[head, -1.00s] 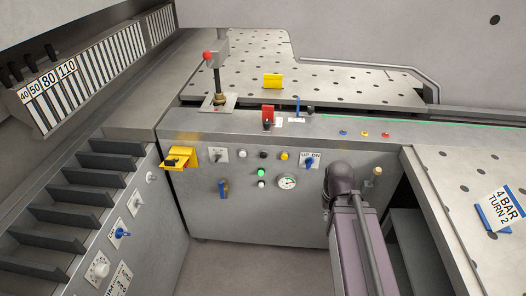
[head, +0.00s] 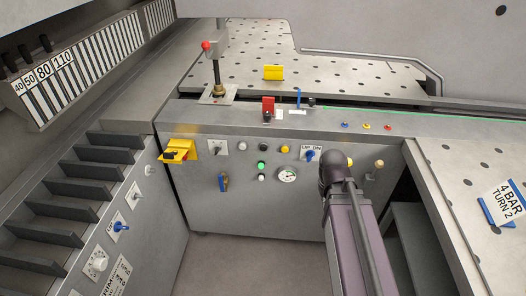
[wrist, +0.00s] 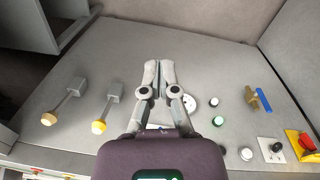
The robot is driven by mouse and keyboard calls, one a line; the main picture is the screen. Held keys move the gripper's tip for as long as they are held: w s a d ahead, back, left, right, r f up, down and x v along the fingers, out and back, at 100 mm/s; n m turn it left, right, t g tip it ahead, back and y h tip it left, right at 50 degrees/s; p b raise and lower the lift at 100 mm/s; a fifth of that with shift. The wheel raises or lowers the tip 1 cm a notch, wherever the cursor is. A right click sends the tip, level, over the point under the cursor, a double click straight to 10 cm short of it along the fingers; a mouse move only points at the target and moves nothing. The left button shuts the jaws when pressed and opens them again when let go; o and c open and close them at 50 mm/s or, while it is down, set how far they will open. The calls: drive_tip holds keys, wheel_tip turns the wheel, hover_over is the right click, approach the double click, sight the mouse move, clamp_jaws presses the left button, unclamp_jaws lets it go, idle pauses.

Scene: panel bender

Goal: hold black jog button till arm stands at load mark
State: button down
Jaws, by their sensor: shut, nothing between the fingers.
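The black jog button (head: 265,148) sits on the grey front panel (head: 210,205), between a white and a yellow button in the top row. It also shows in the wrist view (wrist: 219,149), to the right of my gripper's body, and nothing touches it. My gripper (wrist: 158,66) is shut and empty in front of the panel, with its fingertips left of the black button in that view. In the head view my arm hides the gripper. A post with a red knob (head: 206,45) stands on the bed. I cannot make out a load mark or tell which part is the machine's arm.
A green button (head: 262,165), a gauge (head: 287,174) and a blue UP/DN switch (head: 310,155) are near the black button. A yellow switch (head: 180,150) is at the left. Two knobs (wrist: 99,127) (wrist: 47,119) stick out from the panel.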

sight(263, 148)
drive_tip(key=w+a+f+n+t+h+b, duration=0.2)
drive_tip(key=w+a+n+t+b, duration=0.2)
drive_tip(key=w+a+n, duration=0.5)
drive_tip(key=w+a+f+n+t+h+b, duration=0.2)
drive_tip(key=w+a+n+b, duration=0.5)
drive_tip(key=a+n, duration=0.6)
drive_tip(key=w+n+t+h, duration=0.1)
drive_tip(key=w+n+t, duration=0.1)
drive_tip(key=n, duration=0.3)
drive_tip(key=shift+a+f+n+t+b, duration=0.3)
drive_tip(key=shift+a+b, duration=0.05)
drive_tip(key=shift+a, duration=0.05)
drive_tip(key=shift+w, duration=0.3)
drive_tip(key=shift+w+d, duration=0.2)
drive_tip(key=shift+w, duration=4)
